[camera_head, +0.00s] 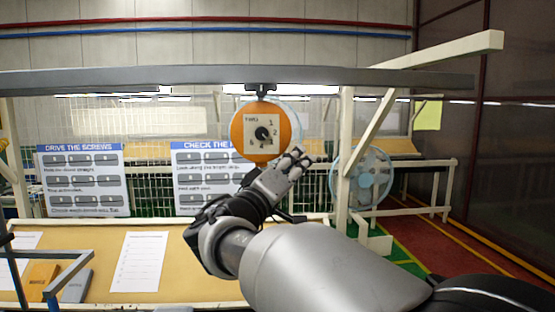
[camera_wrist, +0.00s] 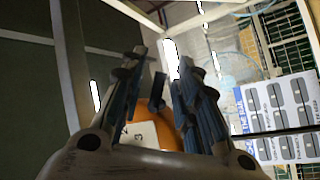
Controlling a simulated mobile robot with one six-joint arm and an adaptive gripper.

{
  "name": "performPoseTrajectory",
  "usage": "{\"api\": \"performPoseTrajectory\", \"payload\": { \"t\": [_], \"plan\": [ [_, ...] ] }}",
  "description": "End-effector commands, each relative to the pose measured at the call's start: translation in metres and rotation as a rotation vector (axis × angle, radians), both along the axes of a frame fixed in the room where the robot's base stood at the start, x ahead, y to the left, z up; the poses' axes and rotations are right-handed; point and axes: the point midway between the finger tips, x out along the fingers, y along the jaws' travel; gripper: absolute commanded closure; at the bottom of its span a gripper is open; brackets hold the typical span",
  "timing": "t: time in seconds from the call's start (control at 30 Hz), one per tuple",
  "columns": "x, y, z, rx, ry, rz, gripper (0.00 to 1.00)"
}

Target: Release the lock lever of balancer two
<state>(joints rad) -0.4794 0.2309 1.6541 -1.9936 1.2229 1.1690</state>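The orange round balancer (camera_head: 284,137) hangs from the dark overhead rail. I see no clear grasp.
The rail (camera_head: 180,79) runs across above the bench (camera_head: 195,265), where papers and an orange block (camera_head: 40,280) lie. Two instruction boards (camera_head: 82,180) hang on the wire mesh behind. A pale wooden post (camera_head: 345,160) and a blue fan (camera_head: 367,178) stand to the right.

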Motion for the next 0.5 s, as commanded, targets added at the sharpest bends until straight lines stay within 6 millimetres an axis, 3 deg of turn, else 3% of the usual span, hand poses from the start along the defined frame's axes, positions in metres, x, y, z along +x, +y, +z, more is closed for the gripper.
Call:
{"api": "performPoseTrajectory", "payload": {
  "t": [0.4, 0.5],
  "plan": [
    [0.0072, -0.0053, 0.0023, 0.0, 0.0, 0.0, 0.71],
    [0.0071, -0.0052, 0.0023, -0.001, 0.001, 0.0, 0.78]
  ]
}}
